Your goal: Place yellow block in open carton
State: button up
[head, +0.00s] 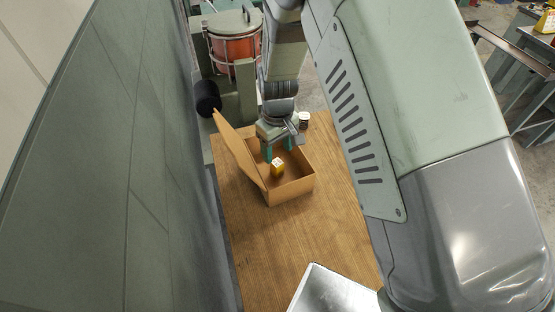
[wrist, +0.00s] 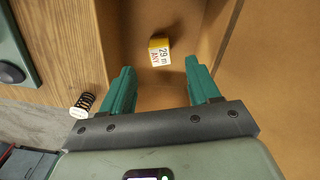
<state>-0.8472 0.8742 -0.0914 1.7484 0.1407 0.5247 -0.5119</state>
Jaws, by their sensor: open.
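The yellow block (head: 277,167) has a white label on its top and lies inside the open carton (head: 291,190), on its floor. It also shows in the wrist view (wrist: 159,50), ahead of the fingertips and between their lines. The carton is brown cardboard with its lid raised on the left side in the head view. My gripper (head: 271,152) is over the carton, pointing down. In the wrist view my gripper (wrist: 160,78) has its two green fingers apart, with nothing between them. The block is apart from both fingers.
The carton stands on a wooden table (head: 290,245). A red drum (head: 235,45) is farther back. The table's front is mostly clear.

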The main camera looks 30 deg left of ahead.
aim_at(278, 163)
jog(key=shift+r, duration=2.1)
jog(key=w+d+r+m+t+y, duration=0.1)
jog(key=d+r+m, duration=0.2)
jog(key=d+r, duration=0.65)
jog(key=w+d+r+m+t, duration=0.1)
jog(key=d+r+m, duration=0.2)
jog(key=d+r, duration=0.65)
jog(key=s+d+r+m+t, duration=0.1)
jog(key=s+d+r+m, duration=0.2)
jog(key=s+d+r, duration=0.3)
jog(key=s+d+r+m+t+h, duration=0.1)
jog(key=s+d+r+m, duration=0.3)
jog(key=s+d, duration=0.5)
notch_tip(278, 163, up, 2)
jog(key=shift+s+d+r+t, duration=0.1)
jog(key=shift+s+d+t, duration=0.2)
jog(key=shift+s+t, duration=0.7)
jog(key=shift+s, duration=0.15)
